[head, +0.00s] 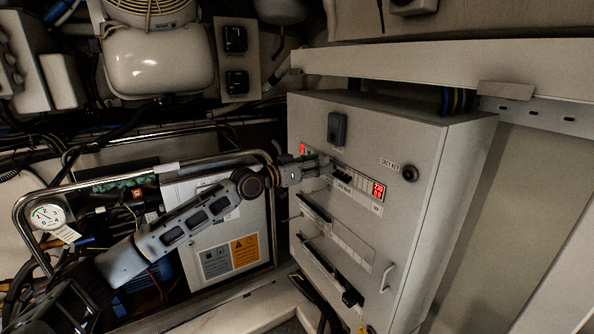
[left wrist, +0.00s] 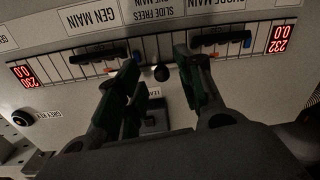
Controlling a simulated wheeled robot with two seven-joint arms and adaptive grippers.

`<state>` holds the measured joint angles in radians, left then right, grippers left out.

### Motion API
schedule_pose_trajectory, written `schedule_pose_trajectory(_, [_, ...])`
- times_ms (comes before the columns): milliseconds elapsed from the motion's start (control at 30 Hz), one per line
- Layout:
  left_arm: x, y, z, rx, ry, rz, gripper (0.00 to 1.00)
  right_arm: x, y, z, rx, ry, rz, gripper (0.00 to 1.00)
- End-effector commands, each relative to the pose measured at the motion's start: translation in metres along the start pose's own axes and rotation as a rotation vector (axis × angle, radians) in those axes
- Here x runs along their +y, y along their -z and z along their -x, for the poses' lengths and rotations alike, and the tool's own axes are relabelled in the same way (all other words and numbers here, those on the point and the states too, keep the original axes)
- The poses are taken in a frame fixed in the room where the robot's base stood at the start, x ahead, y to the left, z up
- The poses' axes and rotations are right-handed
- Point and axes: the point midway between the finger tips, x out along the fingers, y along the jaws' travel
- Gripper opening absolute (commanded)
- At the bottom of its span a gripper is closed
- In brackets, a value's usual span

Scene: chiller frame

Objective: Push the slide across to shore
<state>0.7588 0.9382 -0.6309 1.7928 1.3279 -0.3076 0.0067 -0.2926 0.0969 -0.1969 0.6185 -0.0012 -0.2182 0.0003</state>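In the left wrist view a GEN MAIN breaker (left wrist: 98,55) is on the left and another main breaker (left wrist: 218,40) on the right. My left gripper (head: 322,168) is at the panel face, between the displays. In the left wrist view its fingers (left wrist: 157,62) are apart, one on each side of the knob; contact is not clear. In the head view the gripper hides the knob. My right gripper is not in view.
A GREY KEY lock (head: 410,173) is right of the breakers. Handles and black bars (head: 330,265) stick out lower on the cabinet. A bent metal rail (head: 120,178) runs close by my left arm. A ledge (head: 440,68) overhangs the cabinet top.

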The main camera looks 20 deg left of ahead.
Motion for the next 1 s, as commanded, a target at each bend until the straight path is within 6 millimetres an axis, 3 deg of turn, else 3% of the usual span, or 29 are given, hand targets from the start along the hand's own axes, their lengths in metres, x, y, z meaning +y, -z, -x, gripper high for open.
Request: schedule_pose_trajectory(1000, [-0.001,-0.002,0.071,-0.003,0.001,0.000,0.37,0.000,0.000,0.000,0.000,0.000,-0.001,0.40])
